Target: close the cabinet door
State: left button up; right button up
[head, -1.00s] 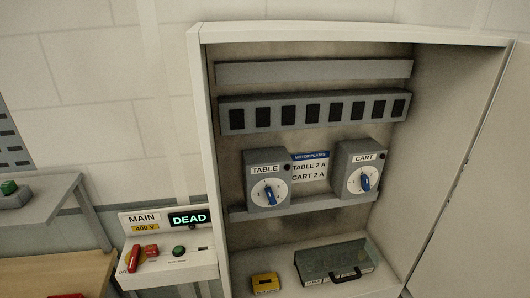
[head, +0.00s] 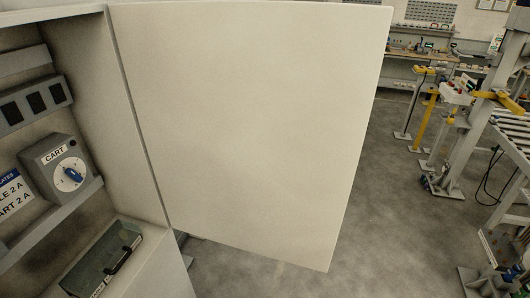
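The cabinet door (head: 255,130) is a large plain off-white panel in the middle of the head view. It stands wide open, hinged along its left edge at the cabinet's right side wall (head: 105,110). No handle shows on the face in view. The open cabinet is at the left, cut off by the picture edge. Inside it are a grey switch box labelled CART (head: 58,170) with a blue knob and a green-grey case (head: 103,262) on the floor. Neither of my grippers is in view.
Grey floor (head: 300,284) is clear below and right of the door. At the right stand a roller conveyor (head: 512,135) and grey and yellow posts (head: 424,120). A workbench (head: 420,56) is at the back.

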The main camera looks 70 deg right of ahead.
aim_at(253, 116)
jog(key=z, duration=0.05)
jog(key=k, duration=1.25)
jog(key=z, duration=3.05)
jog(key=i, duration=3.05)
jog(key=u, duration=3.7)
jog(key=i, duration=0.45)
jog(key=u, duration=0.05)
